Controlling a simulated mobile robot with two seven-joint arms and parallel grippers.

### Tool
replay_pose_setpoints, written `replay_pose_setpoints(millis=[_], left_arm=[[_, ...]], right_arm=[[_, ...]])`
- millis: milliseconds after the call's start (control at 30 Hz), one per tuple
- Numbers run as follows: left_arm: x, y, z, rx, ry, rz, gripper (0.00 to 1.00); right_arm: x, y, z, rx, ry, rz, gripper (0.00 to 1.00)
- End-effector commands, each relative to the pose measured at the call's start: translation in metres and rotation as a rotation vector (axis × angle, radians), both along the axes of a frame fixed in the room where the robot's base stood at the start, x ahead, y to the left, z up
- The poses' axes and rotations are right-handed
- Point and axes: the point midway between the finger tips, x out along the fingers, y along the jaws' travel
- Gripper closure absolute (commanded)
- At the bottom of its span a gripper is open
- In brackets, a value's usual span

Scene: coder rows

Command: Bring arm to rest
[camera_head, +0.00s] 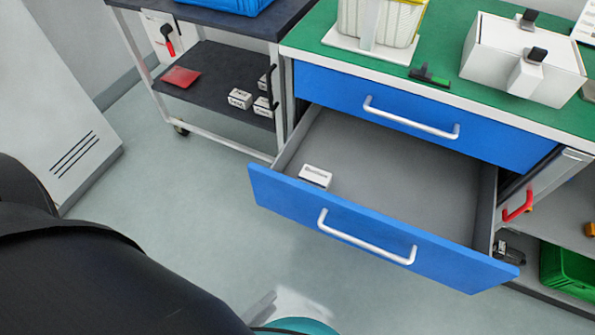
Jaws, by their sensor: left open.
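My left arm comes in dark and large from the left and fills the lower left corner. Only a small part of my left gripper (262,307) shows at the bottom edge, past the end of the dark arm; it is open, and nothing shows held in it. It is in front of the pulled-out lower drawer (290,203) and apart from it. My right gripper is not in view.
The open blue drawer juts out from the green-topped workbench (455,98); a small white box (315,177) lies inside. A dark-shelved cart (215,72) stands at the back left, a grey cabinet (50,110) at far left. Floor between is clear.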

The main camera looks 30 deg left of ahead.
Motion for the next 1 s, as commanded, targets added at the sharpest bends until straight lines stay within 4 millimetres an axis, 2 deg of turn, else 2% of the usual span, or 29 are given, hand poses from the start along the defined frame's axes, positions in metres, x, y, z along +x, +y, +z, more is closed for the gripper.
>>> replay_pose_setpoints(millis=[33,100,300,500,767,1000], left_arm=[[0.012,0.003,-0.001,-0.016,0.028,0.027,0.53],[0.028,0.009,-0.003,-0.045,0.077,0.073,0.53],[0.075,0.025,-0.004,-0.160,0.242,0.239,0.53],[0.108,0.038,0.005,-0.296,0.402,0.423,0.53],[0.128,0.045,0.031,-0.484,0.604,0.664,0.53],[0.123,0.043,0.064,-0.641,0.782,0.880,0.53]], right_arm=[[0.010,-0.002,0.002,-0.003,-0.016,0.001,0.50],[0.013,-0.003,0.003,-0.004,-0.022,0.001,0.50],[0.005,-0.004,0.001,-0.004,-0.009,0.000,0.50],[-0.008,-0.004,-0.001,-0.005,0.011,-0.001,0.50],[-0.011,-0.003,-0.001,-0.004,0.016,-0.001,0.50],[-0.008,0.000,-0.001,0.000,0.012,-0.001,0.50]])
